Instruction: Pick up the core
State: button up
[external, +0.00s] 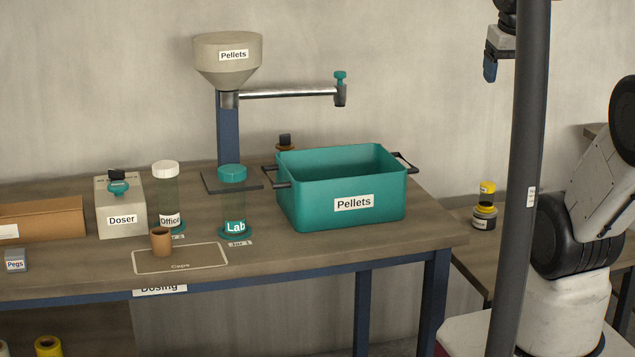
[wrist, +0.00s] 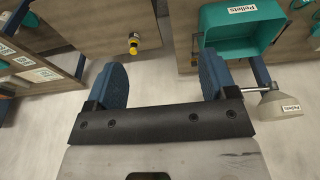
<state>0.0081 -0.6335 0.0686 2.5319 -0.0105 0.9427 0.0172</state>
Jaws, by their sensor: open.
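A small brown open-topped cylinder (external: 161,241), which looks like a cardboard core, stands upright on the outlined "Caps" area (external: 200,262) of the dosing table. I cannot make it out in the wrist view. My gripper (external: 490,68) is high at the upper right of the external view, partly beside a dark post and far from the cylinder. In the wrist view my gripper's blue fingers (wrist: 160,80) are spread wide with nothing between them.
A teal "Pellets" bin (external: 352,222) with dark handles stands on the table, also seen in the wrist view (wrist: 245,48). Two lidded jars (external: 233,205), a doser (external: 121,208) and a hopper (external: 228,65) crowd around. A dark post (external: 528,180) rises near my arm. A yellow-and-black item (external: 485,212) sits on another table.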

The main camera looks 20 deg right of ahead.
jog(key=w+v, duration=0.1)
jog(key=v, duration=0.4)
jog(key=w+a+r+m+y, duration=0.1)
jog(key=w+a+m+y, duration=0.15)
jog(key=w+a, duration=0.35)
jog(key=w+a+r+m+y, duration=0.1)
jog(key=w+a+y, duration=0.2)
jog(key=a, duration=0.6)
jog(key=m+t+y, duration=0.2)
jog(key=m+y, duration=0.5)
jog(key=m, duration=1.1)
send_over(168, 232)
jog(key=s+d, duration=0.2)
jog(key=d, duration=0.4)
jog(key=f, duration=3.9)
jog(key=shift+w+a+f, duration=0.2)
jog(key=shift+a+f, duration=0.1)
jog(key=shift+a, duration=0.1)
jog(key=shift+x, duration=1.3)
